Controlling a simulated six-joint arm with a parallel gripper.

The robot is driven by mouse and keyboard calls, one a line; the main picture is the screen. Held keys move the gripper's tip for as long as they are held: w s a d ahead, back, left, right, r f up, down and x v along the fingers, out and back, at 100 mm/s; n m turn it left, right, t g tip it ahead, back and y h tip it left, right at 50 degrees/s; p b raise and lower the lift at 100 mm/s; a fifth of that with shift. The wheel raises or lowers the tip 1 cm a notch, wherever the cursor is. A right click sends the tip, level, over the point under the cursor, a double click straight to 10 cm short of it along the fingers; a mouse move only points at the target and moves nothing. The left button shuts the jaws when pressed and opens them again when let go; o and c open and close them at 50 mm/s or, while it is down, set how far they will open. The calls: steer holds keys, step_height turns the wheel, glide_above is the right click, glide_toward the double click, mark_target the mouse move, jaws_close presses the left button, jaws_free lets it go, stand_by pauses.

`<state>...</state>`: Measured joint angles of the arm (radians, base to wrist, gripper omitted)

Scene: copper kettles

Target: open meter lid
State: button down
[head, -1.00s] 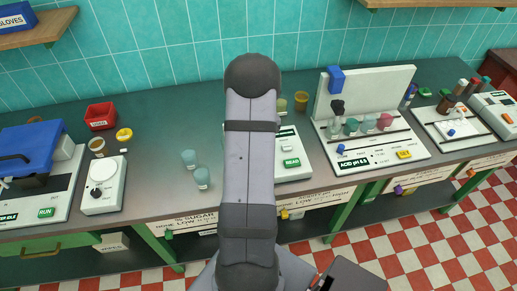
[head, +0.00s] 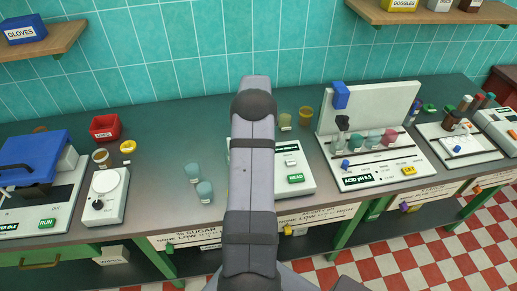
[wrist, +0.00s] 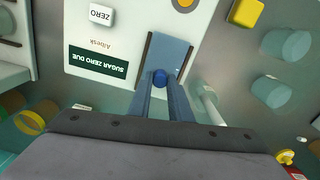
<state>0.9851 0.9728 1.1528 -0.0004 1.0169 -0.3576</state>
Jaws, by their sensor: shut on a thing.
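The meter is a white box labelled "SUGAR ZERO DUE", shown upside down in the wrist view (wrist: 137,28). Its blue-grey lid (wrist: 169,50) lies between dark side edges, with a round blue knob (wrist: 161,76) at the end towards me. My gripper (wrist: 161,84) is shut on that knob, its two blue-grey fingers on either side. I cannot tell whether the lid is raised at all. In the head view, my arm hides the gripper, the lid and much of the meter (head: 303,165); its green READ button shows on the right.
Pale teal cups (wrist: 287,44) stand beside the meter; they also show in the head view (head: 204,191). A yellow button block (wrist: 245,12) is near the meter. An acid pH meter (head: 373,175) stands to the right, a dial scale (head: 104,196) to the left.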

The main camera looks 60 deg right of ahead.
steer(key=c, duration=1.6)
jaws_free()
steer(key=shift+r, duration=0.1)
steer(key=shift+r+b, duration=1.4)
steer(key=shift+r, duration=2.25)
